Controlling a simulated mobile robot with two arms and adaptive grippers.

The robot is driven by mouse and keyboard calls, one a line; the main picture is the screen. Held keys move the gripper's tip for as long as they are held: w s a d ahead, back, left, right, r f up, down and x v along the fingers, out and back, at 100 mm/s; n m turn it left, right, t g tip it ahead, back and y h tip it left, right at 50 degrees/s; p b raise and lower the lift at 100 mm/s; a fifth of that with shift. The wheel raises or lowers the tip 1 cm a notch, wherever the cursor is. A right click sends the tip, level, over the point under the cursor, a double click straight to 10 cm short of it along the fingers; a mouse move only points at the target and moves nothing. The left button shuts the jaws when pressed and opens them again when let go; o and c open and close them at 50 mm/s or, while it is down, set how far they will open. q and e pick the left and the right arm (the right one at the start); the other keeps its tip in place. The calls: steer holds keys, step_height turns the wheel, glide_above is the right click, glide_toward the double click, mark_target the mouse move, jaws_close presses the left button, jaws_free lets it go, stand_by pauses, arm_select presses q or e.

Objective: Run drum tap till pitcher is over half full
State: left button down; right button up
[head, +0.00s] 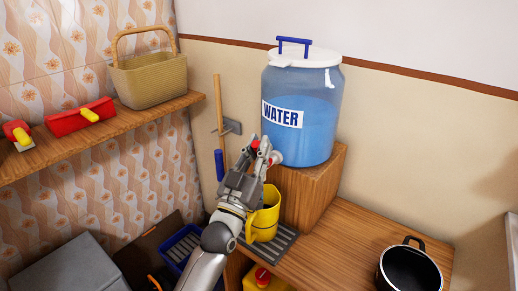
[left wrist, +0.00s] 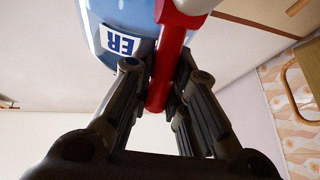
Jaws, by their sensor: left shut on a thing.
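A clear blue water drum (head: 322,140) with a white lid and a "WATER" label stands on a wooden block. Its tap has a red handle (left wrist: 168,60), which lies between the fingers in the left wrist view. My left gripper (head: 264,150) is shut on the red tap handle at the drum's lower left. A yellow pitcher (head: 268,210) stands upright on a grey ribbed mat (head: 283,243) below the tap, partly hidden by my left gripper. The water level in the pitcher and any stream from the tap cannot be made out. My right gripper is not in view.
The wooden block (head: 318,185) stands on a wooden counter (head: 340,235). A black pot (head: 408,268) is at the right. A shelf (head: 140,122) at the left holds a basket (head: 150,80) and red items. The counter between mat and pot is clear.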

arm_select(q)
steer(key=c, duration=1.4)
jaws_free()
steer(key=v, duration=1.2)
